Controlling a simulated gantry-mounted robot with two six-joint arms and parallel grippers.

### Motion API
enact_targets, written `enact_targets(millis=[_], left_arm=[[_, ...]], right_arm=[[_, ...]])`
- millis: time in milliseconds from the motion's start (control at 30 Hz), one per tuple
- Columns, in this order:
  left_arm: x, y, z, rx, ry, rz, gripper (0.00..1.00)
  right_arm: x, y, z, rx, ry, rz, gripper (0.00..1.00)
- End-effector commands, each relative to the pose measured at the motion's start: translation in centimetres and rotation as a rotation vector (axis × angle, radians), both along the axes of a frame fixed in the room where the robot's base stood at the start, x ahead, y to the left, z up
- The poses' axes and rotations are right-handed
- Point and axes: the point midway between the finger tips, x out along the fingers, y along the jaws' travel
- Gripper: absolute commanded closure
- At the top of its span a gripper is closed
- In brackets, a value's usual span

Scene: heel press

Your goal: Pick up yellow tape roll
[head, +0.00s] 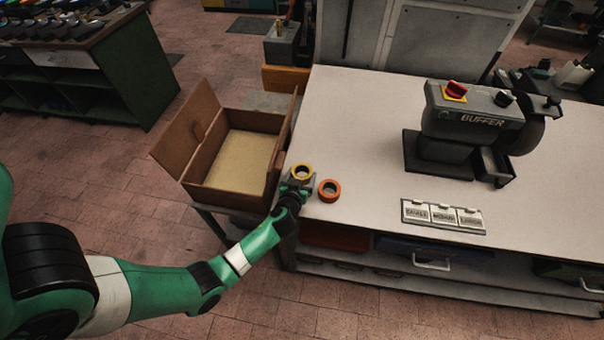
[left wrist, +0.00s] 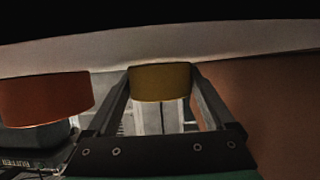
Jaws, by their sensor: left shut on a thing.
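The yellow tape roll (head: 294,174) is at the left edge of the white worktop in the head view. My left gripper (head: 299,182) is shut on it. In the left wrist view the yellow roll (left wrist: 161,83) sits between the two fingers, which touch its sides. I cannot tell whether the roll still touches the worktop. An orange tape roll (head: 329,199) lies on the worktop just to the right, apart from the gripper. It also shows in the left wrist view (left wrist: 45,98). My right gripper is not in view.
An open cardboard box (head: 190,171) stands left of the worktop (head: 345,125), close to my left gripper. A buffer machine (head: 460,125) stands at the right. A labelled tray (head: 443,216) lies near the front edge. The middle of the worktop is clear.

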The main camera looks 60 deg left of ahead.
Motion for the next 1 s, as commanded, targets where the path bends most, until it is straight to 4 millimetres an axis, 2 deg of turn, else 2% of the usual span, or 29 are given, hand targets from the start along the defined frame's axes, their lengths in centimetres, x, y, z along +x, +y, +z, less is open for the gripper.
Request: enact_targets(millis=[267, 433, 833, 900, 1000], left_arm=[[0.0, 0.0, 0.1, 0.001, -0.001, 0.000, 0.69], [0.4, -0.3, 1.0, 0.001, -0.004, 0.000, 0.69], [0.3, -0.2, 7.6, 0.001, -0.003, 0.001, 0.69], [1.6, -1.1, 6.7, 0.001, -0.001, -0.005, 0.69], [3.5, -2.5, 6.7, 0.002, -0.003, -0.006, 0.69]], right_arm=[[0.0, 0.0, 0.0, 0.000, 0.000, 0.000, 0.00], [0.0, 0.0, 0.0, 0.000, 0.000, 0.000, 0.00], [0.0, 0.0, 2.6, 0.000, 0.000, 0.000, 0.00], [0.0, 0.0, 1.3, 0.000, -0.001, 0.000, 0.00], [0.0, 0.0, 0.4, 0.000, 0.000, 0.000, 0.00]])
